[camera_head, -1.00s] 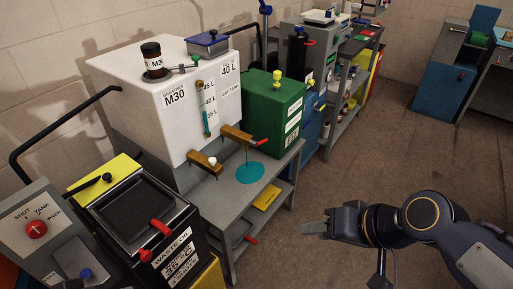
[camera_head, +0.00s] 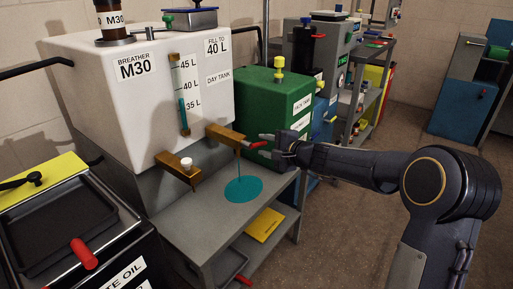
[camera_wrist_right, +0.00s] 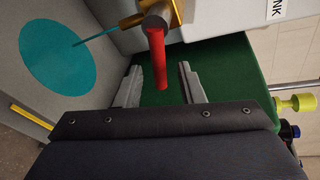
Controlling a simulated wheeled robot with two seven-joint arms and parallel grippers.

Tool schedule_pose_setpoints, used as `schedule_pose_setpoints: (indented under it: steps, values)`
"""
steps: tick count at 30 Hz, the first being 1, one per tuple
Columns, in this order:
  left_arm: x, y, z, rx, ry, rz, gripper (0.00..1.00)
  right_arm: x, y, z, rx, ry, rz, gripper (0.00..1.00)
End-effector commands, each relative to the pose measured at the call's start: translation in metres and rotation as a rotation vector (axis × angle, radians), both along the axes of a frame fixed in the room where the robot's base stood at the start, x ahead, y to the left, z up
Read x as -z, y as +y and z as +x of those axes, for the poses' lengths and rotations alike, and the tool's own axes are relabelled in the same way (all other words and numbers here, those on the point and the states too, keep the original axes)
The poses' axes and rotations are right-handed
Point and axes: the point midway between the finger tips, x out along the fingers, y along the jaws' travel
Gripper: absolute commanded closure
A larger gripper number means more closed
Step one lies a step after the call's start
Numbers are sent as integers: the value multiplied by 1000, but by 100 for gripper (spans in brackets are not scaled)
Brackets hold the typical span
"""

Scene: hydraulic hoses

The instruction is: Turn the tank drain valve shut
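The white M30 tank (camera_head: 150,100) stands on a grey bench. The drain valve (camera_head: 226,134) is a brass tap low on its front right, with a red lever (camera_head: 256,145) pointing right. A thin teal stream (camera_head: 239,165) runs from it into a teal puddle (camera_head: 243,189). My right gripper (camera_head: 271,145) is open at the lever. In the right wrist view the red lever (camera_wrist_right: 157,60) shows between the two spread fingers, apart from both; its depth between them is hard to tell. My left gripper is not in view.
A second brass tap (camera_head: 178,167) with a white knob sits left of the drain valve. A green tank (camera_head: 263,105) stands close behind my right gripper. A waste oil box (camera_head: 75,235) is at lower left. Open floor (camera_head: 340,240) lies right of the bench.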

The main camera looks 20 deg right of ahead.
Motion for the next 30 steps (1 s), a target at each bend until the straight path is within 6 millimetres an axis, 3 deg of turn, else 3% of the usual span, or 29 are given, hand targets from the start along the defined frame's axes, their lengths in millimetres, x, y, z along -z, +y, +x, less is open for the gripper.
schedule_pose_setpoints:
  steps: [9, 19, 27, 30]
  values:
    - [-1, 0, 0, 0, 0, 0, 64, 11, 19, 35, -1, 1, -2, 65]
    - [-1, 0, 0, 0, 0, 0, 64, 11, 20, 39, -1, 0, -1, 65]
    - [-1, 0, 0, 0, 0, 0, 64, 11, 20, 38, -1, 0, -1, 100]
    - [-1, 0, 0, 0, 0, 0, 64, 11, 20, 38, -1, 0, -1, 100]
